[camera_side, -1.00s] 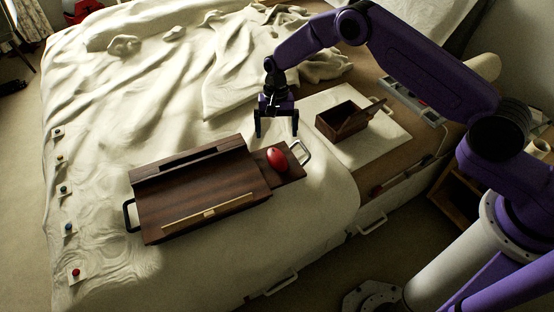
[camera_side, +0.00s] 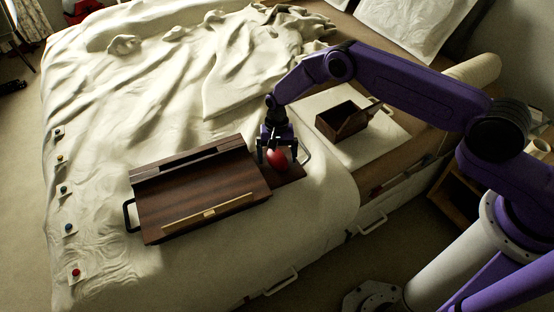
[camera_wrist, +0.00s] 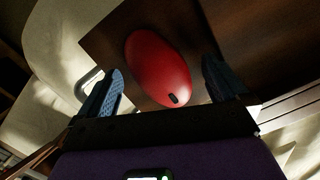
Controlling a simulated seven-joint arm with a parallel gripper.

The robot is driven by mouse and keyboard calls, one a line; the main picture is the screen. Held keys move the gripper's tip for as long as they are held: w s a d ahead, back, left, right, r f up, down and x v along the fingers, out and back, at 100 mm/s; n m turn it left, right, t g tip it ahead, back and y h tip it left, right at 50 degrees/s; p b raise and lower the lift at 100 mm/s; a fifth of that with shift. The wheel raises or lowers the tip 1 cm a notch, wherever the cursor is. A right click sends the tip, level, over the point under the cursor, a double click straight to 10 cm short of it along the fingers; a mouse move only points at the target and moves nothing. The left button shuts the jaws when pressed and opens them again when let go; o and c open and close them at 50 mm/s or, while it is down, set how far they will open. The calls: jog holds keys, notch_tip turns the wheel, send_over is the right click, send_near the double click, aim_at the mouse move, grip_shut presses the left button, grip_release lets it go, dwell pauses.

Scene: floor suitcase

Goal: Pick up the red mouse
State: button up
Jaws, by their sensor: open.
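The red mouse (camera_side: 278,160) lies on the right end of a dark wooden tray (camera_side: 290,173) on the bed. In the wrist view the mouse (camera_wrist: 158,66) is a smooth red oval with a small dark spot near its close end. My gripper (camera_side: 276,155) is low over the tray, at the mouse. In the wrist view its two blue-padded fingers (camera_wrist: 166,88) are open, one on each side of the near part of the mouse, with gaps showing. I cannot tell how far the fingertips are above the tray surface.
A dark wooden lap desk (camera_side: 195,190) with a light wooden strip (camera_side: 208,211) adjoins the tray on the left. A small open wooden box (camera_side: 340,120) stands behind right on a pale board (camera_side: 375,142). Rumpled bedding (camera_side: 150,90) lies behind. Small coloured knobs line the bed's left side.

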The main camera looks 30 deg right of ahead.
jog(key=shift+c, duration=0.3)
jog(key=c, duration=1.2)
jog(key=shift+r, duration=0.1)
